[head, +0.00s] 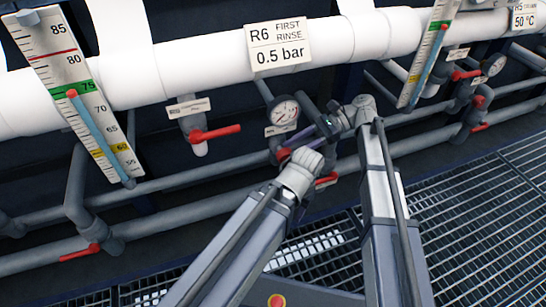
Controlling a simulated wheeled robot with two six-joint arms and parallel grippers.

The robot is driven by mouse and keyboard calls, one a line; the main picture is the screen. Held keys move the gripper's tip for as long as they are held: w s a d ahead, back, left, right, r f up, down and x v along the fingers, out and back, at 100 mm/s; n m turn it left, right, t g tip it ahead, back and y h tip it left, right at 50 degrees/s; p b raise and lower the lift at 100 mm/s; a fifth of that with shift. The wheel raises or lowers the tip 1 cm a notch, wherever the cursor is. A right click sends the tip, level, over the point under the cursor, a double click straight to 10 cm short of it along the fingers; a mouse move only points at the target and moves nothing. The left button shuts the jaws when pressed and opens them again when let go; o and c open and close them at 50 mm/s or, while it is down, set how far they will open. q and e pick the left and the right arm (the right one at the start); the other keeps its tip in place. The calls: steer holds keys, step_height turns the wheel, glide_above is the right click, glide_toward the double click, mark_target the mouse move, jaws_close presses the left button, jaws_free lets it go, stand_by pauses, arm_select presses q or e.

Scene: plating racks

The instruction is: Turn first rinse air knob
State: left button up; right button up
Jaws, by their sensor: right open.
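The R6 FIRST RINSE 0.5 bar sign (279,46) is fixed to the white pipe at the upper middle. Below it is a round white-faced pressure gauge (284,110) on the pipework; its reading is too small to tell. No air knob shows clearly; the area just below and right of the gauge is partly hidden by my gripper and arm. My right gripper (304,123) is open, its fingers pointing left beside the gauge. I cannot tell whether it touches anything.
A red-handled valve (215,132) sits left of the gauge, and another red handle (80,253) is at lower left. A tilted level scale (85,90) stands at the left, another (430,55) at the right. Metal grating (480,225) covers the floor at lower right.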

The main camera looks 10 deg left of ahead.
mark_target(278, 158)
steer(key=b+x, duration=0.2)
steer(key=x, duration=0.4)
steer(key=shift+s+a+f, duration=0.1)
steer(key=shift+s+a, duration=0.15)
steer(key=shift+c, duration=0.2)
jaws_close()
